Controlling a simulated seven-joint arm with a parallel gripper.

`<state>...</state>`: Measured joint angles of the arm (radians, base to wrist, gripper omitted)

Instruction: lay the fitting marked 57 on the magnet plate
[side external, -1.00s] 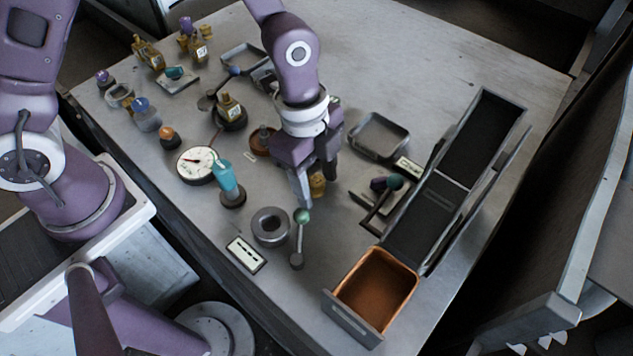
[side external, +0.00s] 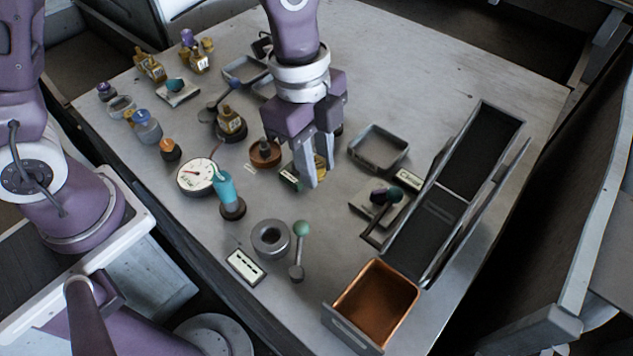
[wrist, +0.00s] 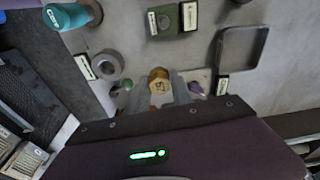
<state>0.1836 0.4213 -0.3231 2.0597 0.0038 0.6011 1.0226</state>
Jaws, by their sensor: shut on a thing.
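My gripper (side external: 312,180) is shut on a brass fitting (side external: 321,166) above the middle of the table. In the wrist view the fitting (wrist: 159,80) sits between the two fingers (wrist: 163,92). Its top face carries a mark that appears to read 57 upside down. The fingers partly hide it in the side view. I cannot tell for certain which piece is the magnet plate.
A small labelled green block (side external: 290,180) stands close left of the fingers. An empty grey tray (side external: 379,148), a chute (side external: 440,210) and an orange-lined bin (side external: 372,302) are to the right.

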